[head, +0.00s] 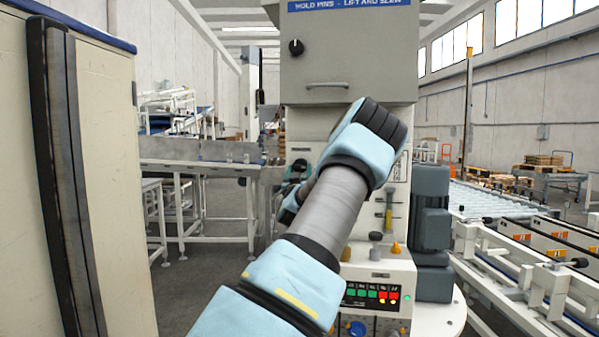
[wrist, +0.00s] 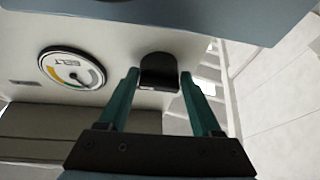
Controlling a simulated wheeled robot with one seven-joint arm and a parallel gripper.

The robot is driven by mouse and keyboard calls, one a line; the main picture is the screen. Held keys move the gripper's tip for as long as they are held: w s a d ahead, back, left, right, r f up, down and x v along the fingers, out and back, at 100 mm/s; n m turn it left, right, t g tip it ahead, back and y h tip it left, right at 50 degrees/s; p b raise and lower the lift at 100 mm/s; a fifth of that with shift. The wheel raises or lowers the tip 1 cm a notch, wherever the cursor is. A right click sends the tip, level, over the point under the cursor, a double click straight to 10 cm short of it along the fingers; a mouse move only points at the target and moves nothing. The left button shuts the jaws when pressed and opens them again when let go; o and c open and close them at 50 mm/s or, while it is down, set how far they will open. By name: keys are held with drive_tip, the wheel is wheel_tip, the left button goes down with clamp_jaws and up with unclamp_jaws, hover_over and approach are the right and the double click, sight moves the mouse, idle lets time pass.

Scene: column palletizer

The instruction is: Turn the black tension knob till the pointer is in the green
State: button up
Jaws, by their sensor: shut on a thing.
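The black tension knob (wrist: 160,68) sticks out of a pale panel in the wrist view. My gripper (wrist: 159,78) has one teal finger on each side of it and is shut on it. To its left on the same panel is a round gauge (wrist: 72,69) marked BELT, with a coloured arc that includes green and yellow-orange. A thin dark pointer shows on its face, but it is too small to tell which colour it points to. In the head view my arm hides the tension knob and the gauge.
The grey machine cabinet (head: 345,60) stands ahead, with a separate black knob (head: 296,47) and a handle. A control panel (head: 372,294) with lit buttons is lower down. A roller conveyor (head: 490,200) runs at right, and a cream cabinet (head: 105,170) stands close at left.

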drive_tip(key=shift+c, duration=1)
drive_tip(key=shift+f+m+h+b, duration=0.15)
drive_tip(key=shift+m+h+b, duration=0.3)
drive_tip(key=shift+b, duration=0.2)
drive_tip(key=shift+f+m+h+b, duration=0.1)
drive_tip(key=shift+m+h+b, duration=0.25)
drive_tip(key=shift+m+b, duration=0.55)
drive_tip(key=m+h+b, duration=0.2)
drive_tip(key=m+b, duration=0.1)
drive_tip(key=b, duration=0.1)
drive_tip(key=shift+a+m, duration=0.1)
drive_tip(key=shift+m, duration=0.25)
drive_tip(key=shift+m+g+h+b, duration=0.3)
drive_tip(key=shift+m+h+b, duration=0.5)
drive_tip(key=shift+m, duration=0.4)
drive_tip(key=shift+r, duration=0.25)
